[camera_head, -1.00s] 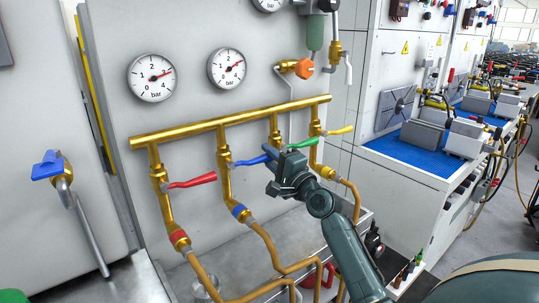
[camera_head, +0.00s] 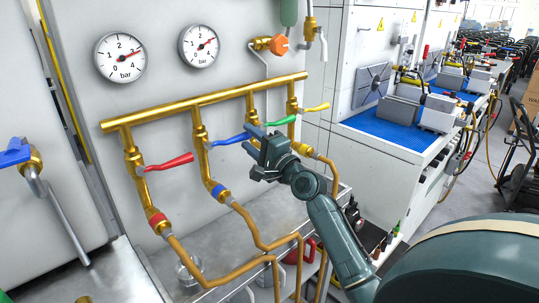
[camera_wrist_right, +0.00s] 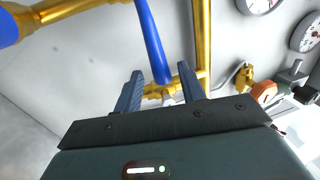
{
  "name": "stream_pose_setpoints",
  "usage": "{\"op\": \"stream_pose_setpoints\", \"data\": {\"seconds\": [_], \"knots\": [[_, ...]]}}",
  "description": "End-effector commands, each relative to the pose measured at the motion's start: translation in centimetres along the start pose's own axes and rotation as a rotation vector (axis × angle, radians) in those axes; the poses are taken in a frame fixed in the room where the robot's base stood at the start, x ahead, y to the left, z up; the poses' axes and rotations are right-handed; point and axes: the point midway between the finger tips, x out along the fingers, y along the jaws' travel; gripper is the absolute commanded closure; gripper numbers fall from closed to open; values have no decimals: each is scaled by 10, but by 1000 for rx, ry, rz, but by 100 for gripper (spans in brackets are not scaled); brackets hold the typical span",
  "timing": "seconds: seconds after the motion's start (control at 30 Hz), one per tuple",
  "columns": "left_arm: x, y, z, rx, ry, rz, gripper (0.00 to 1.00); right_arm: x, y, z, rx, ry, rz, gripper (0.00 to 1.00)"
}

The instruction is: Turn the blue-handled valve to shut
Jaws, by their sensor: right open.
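The blue handle (camera_head: 230,139) is on the second valve from the left of the brass manifold. It sticks out to the right, roughly level, across its downpipe. My right gripper (camera_head: 249,139) is at the handle's right end, with its fingers pointing left and apart. In the right wrist view, the blue handle (camera_wrist_right: 151,38) runs down from the top into the gap between the two open fingers (camera_wrist_right: 160,68). I cannot tell whether either finger touches it. My left gripper is not in view.
A red handle (camera_head: 169,162) is to the left, and a green handle (camera_head: 282,121) and a yellow handle (camera_head: 317,107) are close on the right. A separate blue valve (camera_head: 15,152) is at the far left. Pressure gauges (camera_head: 120,57) hang above the manifold (camera_head: 200,103). Pipes run below.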

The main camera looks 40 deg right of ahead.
Motion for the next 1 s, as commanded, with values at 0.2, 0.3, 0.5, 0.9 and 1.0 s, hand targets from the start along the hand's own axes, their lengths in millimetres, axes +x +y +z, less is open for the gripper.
{"op": "stream_pose_setpoints", "data": {"seconds": [0.2, 0.3, 0.5, 0.9, 1.0], "knots": [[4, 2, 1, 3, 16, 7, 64, -52, 4, 0, -2, 0, 5, 60], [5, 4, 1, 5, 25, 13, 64, -73, 4, 0, -2, 0, 4, 60], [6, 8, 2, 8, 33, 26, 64, -102, 3, 0, -1, -1, 3, 60], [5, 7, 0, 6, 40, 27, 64, -112, 0, 0, 0, 0, 1, 60], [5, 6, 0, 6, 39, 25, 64, -112, 0, 0, 0, 0, 1, 60]]}}
